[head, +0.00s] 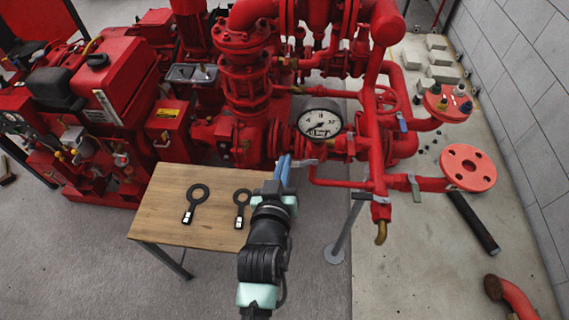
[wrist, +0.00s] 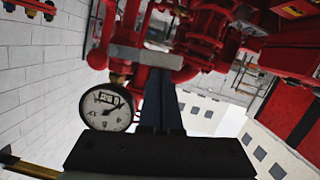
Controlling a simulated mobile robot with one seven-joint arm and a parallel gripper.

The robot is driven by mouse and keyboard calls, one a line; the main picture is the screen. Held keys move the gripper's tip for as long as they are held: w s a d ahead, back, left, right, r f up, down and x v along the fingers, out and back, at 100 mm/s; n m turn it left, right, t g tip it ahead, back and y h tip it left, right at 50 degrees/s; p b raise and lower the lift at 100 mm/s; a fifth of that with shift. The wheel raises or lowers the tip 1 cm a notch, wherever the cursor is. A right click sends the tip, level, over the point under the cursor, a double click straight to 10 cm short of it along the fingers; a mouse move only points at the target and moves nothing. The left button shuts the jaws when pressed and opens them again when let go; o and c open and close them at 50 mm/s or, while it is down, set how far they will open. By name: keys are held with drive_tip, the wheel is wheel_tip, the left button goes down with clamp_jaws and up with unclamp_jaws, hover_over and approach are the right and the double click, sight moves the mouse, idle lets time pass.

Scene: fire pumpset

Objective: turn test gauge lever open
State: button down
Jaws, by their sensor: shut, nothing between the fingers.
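The round white test gauge (head: 320,123) is mounted on the red pipework in the middle of the head view. A grey lever (head: 304,162) lies just below the gauge; in the wrist view the grey lever (wrist: 140,57) crosses at the fingertips. My gripper (head: 284,160) is shut and empty, with its blue fingers beside the left end of this lever. In the wrist view the fingers (wrist: 162,85) reach the lever; I cannot tell whether they touch it.
A wooden table (head: 165,215) stands at left under my arm, bearing two black ring-shaped tools (head: 197,198). Red pipes and a flange (head: 468,168) are at right, with a green lever (head: 415,188) and a blue lever (head: 402,122).

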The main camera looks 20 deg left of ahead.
drive_tip(key=shift+f+b, duration=0.3)
drive_tip(key=shift+b, duration=0.05)
drive_tip(key=w+d+f+n+t+h+b, duration=0.1)
drive_tip(key=d+f+n+t+h+b, duration=0.1)
drive_tip(key=f+n+b, duration=0.5)
drive_tip(key=shift+d+f+n+t+h+b, duration=0.15)
drive_tip(key=shift+d+n+t+h+b, duration=0.4)
drive_tip(key=shift+n+b, duration=2.9)
drive_tip(key=shift+d, duration=0.2)
